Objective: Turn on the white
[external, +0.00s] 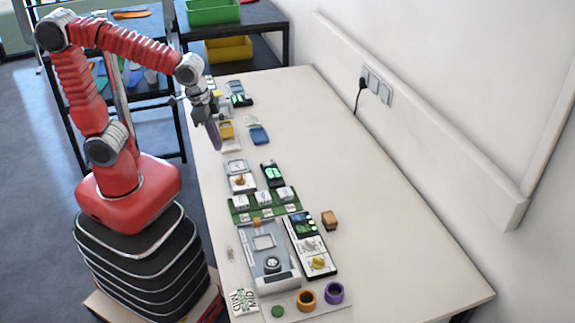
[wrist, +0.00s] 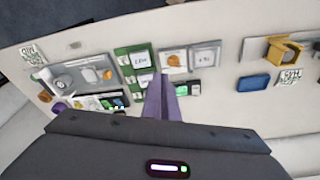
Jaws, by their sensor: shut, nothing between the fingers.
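The task line names only "the white" and no object. White blocks with small dark markings, such as the middle one (external: 263,198), sit in a row on a green board (external: 239,216) along the table's left side. In the wrist view a white block (wrist: 140,59) sits on the green board (wrist: 123,67). My gripper (external: 217,146) is shut and empty, its purple fingers pointing down near the table's left edge. It is apart from the green board, which lies nearer the camera. The fingers also show in the wrist view (wrist: 162,92).
A grey device (external: 283,284) with a round dial and a black-and-white panel (external: 325,266) with a yellow knob lie at the near end. Orange and purple rings (external: 335,292) stand beside them. A blue block (external: 259,136) lies right of my gripper. The table's right half is clear.

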